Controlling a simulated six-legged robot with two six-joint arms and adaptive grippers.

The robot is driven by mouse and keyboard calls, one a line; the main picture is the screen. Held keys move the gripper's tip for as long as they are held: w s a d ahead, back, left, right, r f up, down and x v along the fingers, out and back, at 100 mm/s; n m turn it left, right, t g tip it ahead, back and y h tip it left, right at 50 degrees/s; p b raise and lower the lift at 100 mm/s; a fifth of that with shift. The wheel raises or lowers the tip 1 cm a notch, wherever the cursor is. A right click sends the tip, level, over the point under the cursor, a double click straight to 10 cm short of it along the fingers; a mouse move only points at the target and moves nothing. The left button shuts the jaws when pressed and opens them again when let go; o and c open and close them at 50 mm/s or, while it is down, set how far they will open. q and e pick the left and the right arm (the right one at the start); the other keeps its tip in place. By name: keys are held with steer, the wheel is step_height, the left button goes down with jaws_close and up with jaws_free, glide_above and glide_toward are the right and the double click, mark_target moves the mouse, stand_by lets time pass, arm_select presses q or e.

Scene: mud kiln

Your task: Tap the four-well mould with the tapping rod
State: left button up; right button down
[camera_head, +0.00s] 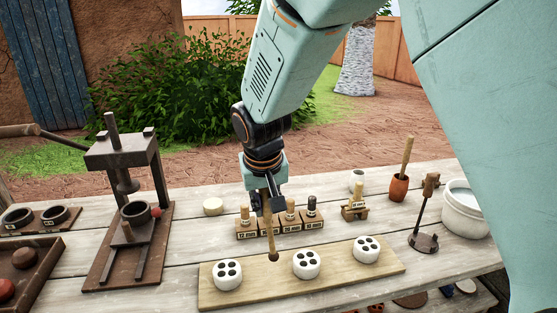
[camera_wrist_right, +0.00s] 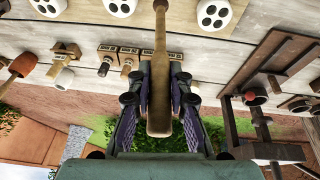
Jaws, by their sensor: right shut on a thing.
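Three white round moulds with dark wells stand in a row on a pale board (camera_head: 345,279): a left one (camera_head: 227,283), a middle one (camera_head: 306,272) and a right one (camera_head: 366,256). The left one shows four wells; I cannot count the others surely. My right gripper (camera_head: 267,203) is shut on the wooden tapping rod (camera_head: 269,235), which hangs nearly upright with its dark round tip down. The tip appears between the left and middle moulds, near the board's back edge, apart from both. The right wrist view shows the rod (camera_wrist_right: 159,60) between the fingers. My left gripper is out of view.
Behind the rod stand labelled wooden blocks with stamps (camera_head: 290,222). An iron press (camera_head: 125,160) and a dark tray (camera_head: 25,275) are at left. A metal stand (camera_head: 424,240), a clay cup with a stick (camera_head: 399,188) and a white pot (camera_head: 463,217) are at right.

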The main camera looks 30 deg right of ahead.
steer(key=w+d+r+m+g+h+p, duration=0.1)
steer(key=d+r+m+g+h+p, duration=0.2)
steer(key=d+p, duration=0.7)
steer(key=shift+m+y, duration=0.4)
steer(key=shift+y, duration=0.2)
steer(key=f+b, duration=0.1)
steer(key=f, duration=0.1)
steer(key=f+b, duration=0.1)
steer(key=f, duration=0.1)
steer(key=f+b, duration=0.1)
steer(key=f, duration=0.1)
steer(key=shift+w+a, duration=0.1)
steer(key=shift+a, duration=0.3)
steer(key=shift+a+r, duration=0.1)
steer(key=shift+a, duration=0.05)
